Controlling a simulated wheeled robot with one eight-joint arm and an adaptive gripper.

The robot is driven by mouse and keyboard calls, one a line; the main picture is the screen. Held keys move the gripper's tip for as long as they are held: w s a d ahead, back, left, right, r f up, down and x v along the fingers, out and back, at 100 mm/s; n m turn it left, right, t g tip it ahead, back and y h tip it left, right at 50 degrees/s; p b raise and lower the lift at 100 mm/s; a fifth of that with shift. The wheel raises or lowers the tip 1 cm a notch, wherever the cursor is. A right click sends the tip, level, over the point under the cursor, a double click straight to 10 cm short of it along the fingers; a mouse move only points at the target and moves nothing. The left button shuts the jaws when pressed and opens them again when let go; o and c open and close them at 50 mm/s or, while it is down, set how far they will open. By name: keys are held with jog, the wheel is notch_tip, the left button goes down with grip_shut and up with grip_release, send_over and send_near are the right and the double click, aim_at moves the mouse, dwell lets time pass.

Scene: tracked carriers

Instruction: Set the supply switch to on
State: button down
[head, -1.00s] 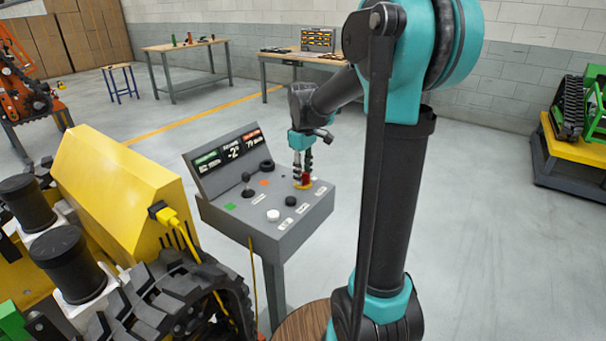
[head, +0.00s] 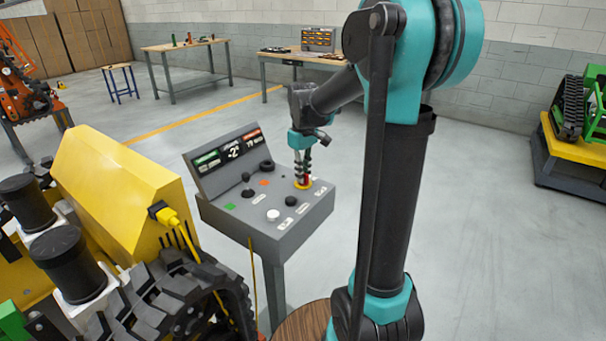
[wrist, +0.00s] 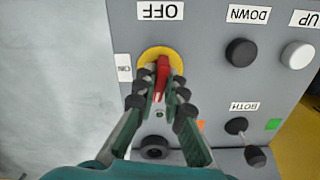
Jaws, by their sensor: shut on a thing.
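The supply switch is a red handle (wrist: 162,72) on a yellow disc (wrist: 148,58), on the grey control console (head: 240,216). In the wrist view an OFF label (wrist: 160,11) lies above the disc and an ON label (wrist: 124,68) to its left. The handle's visible end points up toward OFF, slightly tilted. My gripper (wrist: 158,88) has its dark fingertips closed on the two sides of the handle, hiding part of it. In the head view my gripper (head: 302,178) reaches down onto the switch at the console's right side.
A yellow tracked machine (head: 110,185) stands at left, with a yellow plug (head: 165,214) facing the console.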

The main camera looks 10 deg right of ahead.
jog(key=m, duration=0.4)
jog(key=shift+m, duration=0.3)
jog(key=m, duration=0.3)
jog(key=shift+m, duration=0.4)
jog(key=m, duration=0.3)
jog(key=shift+m, duration=2)
jog(key=c, duration=1.6)
grip_release()
